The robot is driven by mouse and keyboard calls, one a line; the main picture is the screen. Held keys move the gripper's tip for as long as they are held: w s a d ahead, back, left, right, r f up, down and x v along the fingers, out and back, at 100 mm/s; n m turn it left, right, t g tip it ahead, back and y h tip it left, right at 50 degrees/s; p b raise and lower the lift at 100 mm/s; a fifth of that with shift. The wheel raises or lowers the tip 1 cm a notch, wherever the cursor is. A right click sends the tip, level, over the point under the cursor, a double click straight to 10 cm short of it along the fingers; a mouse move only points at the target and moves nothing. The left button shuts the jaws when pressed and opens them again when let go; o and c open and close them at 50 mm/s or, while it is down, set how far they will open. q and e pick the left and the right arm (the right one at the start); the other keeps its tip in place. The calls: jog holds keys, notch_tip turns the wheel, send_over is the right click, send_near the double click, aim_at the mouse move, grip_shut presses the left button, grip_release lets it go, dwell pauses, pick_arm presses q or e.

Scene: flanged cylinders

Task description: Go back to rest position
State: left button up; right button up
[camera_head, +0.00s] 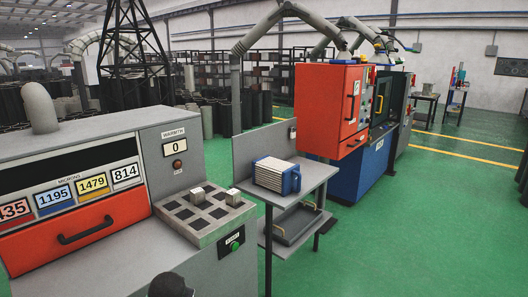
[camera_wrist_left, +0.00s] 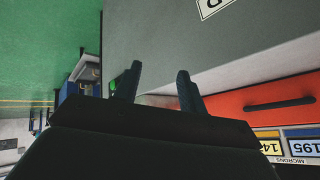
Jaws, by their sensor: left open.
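My left gripper (camera_wrist_left: 160,78) shows in the left wrist view with its two dark fingers apart and nothing between them. In that view it is in front of the grey machine body, near the red drawer (camera_wrist_left: 262,103). In the head view a dark rounded part, probably of my left arm, shows at the bottom edge; the fingers cannot be made out there. My right gripper is in neither view. Two small pale blocks, (camera_head: 197,194) and (camera_head: 233,197), sit on the slotted grey tray (camera_head: 207,232) at the machine's right side.
The grey machine has a red drawer front (camera_head: 75,236) with a dark handle and numbered labels above. Right of it stands a grey shelf stand (camera_head: 310,177) holding a blue-ended ribbed box (camera_head: 277,177). A red cabinet (camera_head: 328,105) stands behind. Green floor (camera_head: 430,235) is open at right.

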pick_arm(q)
jog(key=s+d+f+g+h, duration=0.1)
jog(key=s+d+f+g, duration=0.1)
jog(key=s+f, duration=0.5)
jog(key=s+d+f+g+h, duration=0.1)
jog(key=s+d+f, duration=0.4)
jog(key=s, duration=1.3)
jog(key=s+d+f+g+h, duration=0.1)
jog(key=s+d+f+g, duration=0.2)
jog(key=s+f, duration=0.5)
jog(key=s, duration=0.5)
jog(key=shift+s+d+f, duration=0.2)
jog(key=shift+d+f, duration=0.15)
